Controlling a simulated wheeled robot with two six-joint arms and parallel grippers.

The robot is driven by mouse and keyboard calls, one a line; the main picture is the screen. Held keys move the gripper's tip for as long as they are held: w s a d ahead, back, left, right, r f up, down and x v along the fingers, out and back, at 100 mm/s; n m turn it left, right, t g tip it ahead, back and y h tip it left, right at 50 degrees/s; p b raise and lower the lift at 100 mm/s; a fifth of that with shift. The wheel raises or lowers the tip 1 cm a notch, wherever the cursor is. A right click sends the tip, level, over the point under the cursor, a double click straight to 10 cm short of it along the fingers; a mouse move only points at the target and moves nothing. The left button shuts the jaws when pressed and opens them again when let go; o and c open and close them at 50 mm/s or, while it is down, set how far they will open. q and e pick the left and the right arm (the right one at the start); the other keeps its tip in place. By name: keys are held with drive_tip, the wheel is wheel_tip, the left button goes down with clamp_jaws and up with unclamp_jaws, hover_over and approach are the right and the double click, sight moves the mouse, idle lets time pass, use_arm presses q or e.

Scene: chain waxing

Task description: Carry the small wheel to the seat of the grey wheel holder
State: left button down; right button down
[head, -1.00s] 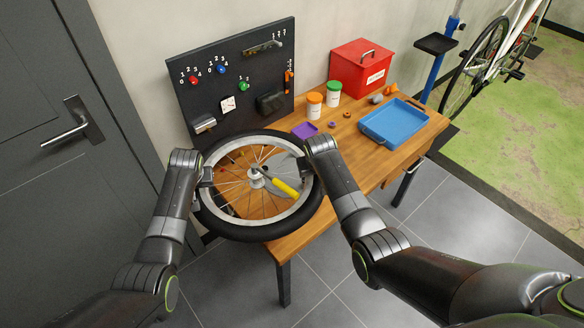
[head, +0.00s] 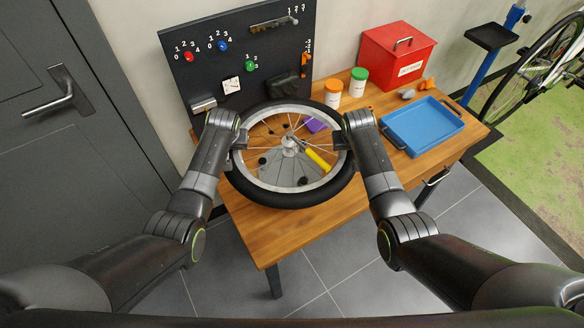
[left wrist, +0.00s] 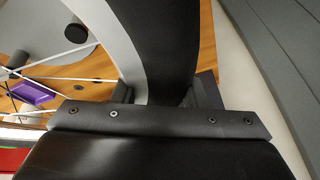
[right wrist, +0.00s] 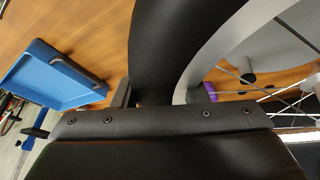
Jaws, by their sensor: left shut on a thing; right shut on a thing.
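The small wheel (head: 245,187), with a black tyre, silver rim and thin spokes, is held roughly flat over the table's left part. My left gripper (head: 239,141) is shut on its left side, and my right gripper (head: 342,141) on its right side. The wrist views show tyre and rim between the fingers of the left (left wrist: 165,90) and right (right wrist: 155,90) grippers. The grey wheel holder (head: 277,172) shows through the spokes as a grey plate with dark pegs; part of it also shows in the left wrist view (left wrist: 40,35). Its seat cannot be made out.
A yellow-handled tool (head: 318,160) and a purple tray (head: 316,125) show within the wheel's outline. A blue tray (head: 462,122), a red box (head: 390,62) and orange-lidded (head: 332,95) and green-lidded (head: 357,84) jars stand right. A dark pegboard (head: 190,85) stands behind. The table's front is clear.

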use_arm(q)
drive_tip(key=shift+w+f, duration=0.1)
drive_tip(key=shift+f, duration=0.35)
use_arm(e)
drive_tip(key=shift+w+f, duration=0.1)
drive_tip(key=shift+f, duration=0.3)
drive_tip(key=shift+a+r, duration=0.1)
use_arm(q)
drive_tip(key=shift+r, duration=0.1)
